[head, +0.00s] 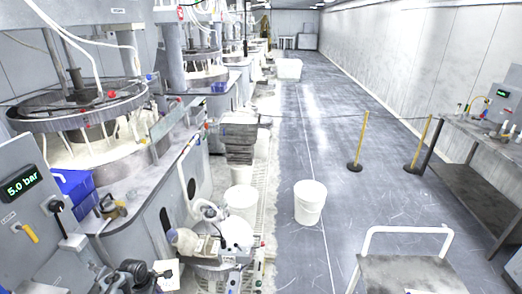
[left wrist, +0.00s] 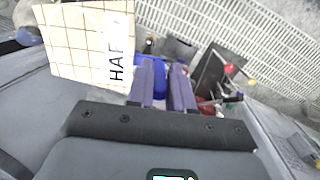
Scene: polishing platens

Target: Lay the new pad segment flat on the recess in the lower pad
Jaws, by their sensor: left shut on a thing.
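The pad segment (left wrist: 75,48) is a pale square with grid lines and a white label, partly legible as "HA", in the left wrist view. A small pale sheet (head: 167,275) at the bottom of the head view seems to be the same piece. My left gripper (left wrist: 164,72) has purple fingers close together, shut on the pad segment; the grip point itself is unclear. The cream lower pad (head: 75,150) shows under the raised round upper plate (head: 85,108) of the nearest machine at left. Its recess cannot be made out. My right gripper is not recognisable in view.
A control box reading 5.0 bar (head: 22,187) and blue bins (head: 75,190) stand by the near machine. White buckets (head: 309,202) stand on the floor. A bench (head: 475,150) is at right, a grey cart (head: 405,272) at the front.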

